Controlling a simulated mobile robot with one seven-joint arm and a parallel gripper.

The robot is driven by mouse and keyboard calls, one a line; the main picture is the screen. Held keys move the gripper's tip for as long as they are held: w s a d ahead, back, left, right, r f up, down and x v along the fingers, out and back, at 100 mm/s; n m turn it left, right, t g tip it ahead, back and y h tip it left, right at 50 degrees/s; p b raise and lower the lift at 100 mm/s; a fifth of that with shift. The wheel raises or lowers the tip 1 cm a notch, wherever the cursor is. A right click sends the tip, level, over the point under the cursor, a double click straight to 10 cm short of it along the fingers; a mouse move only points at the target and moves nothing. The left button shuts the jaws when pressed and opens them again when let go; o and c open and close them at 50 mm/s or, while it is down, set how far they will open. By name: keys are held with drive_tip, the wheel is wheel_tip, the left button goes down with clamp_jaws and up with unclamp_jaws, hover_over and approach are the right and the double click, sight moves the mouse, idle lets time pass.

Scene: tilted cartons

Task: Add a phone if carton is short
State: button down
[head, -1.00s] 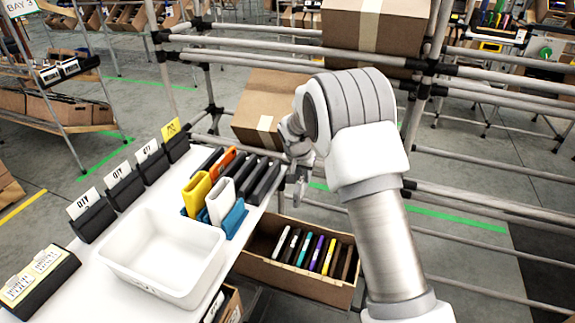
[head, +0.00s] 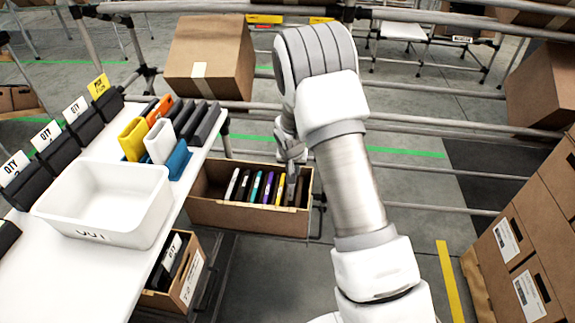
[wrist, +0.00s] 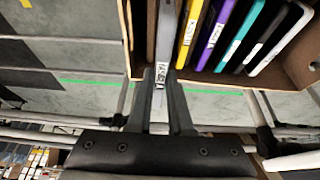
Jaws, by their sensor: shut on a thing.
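An open brown carton (head: 240,219) sits low beside the table's right edge. It holds a row of upright phones, including a white one (head: 232,186), a teal one (head: 255,187), a purple one (head: 267,188) and a yellow one (head: 279,189). My gripper (head: 293,168) is at the carton's right end, pointing down. In the wrist view my gripper (wrist: 162,84) is shut on a slim grey phone (wrist: 166,35) with a white label. The held phone is beside the yellow phone (wrist: 189,30). How deep it sits in the carton is unclear.
A white tote (head: 105,205) and a stand of coloured items (head: 165,140) are on the white table. Another carton with dark items (head: 180,270) is below. A closed box (head: 210,60) is behind, and stacked cartons (head: 520,240) stand at right. Rails run behind the arm.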

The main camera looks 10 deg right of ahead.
drive_tip(key=shift+f+b, duration=3)
drive_tip(key=shift+f, duration=1.5)
drive_tip(key=shift+f, duration=0.3)
drive_tip(key=c, duration=0.8)
unclamp_jaws()
drive_tip(key=shift+o, duration=0.2)
drive_tip(key=p+v, duration=0.6)
drive_tip(key=v, duration=1.1)
drive_tip(key=shift+s+r, duration=0.1)
drive_tip(key=shift+r, duration=0.15)
wheel_tip(320, 180, up, 7)
drive_tip(key=p, duration=0.4)
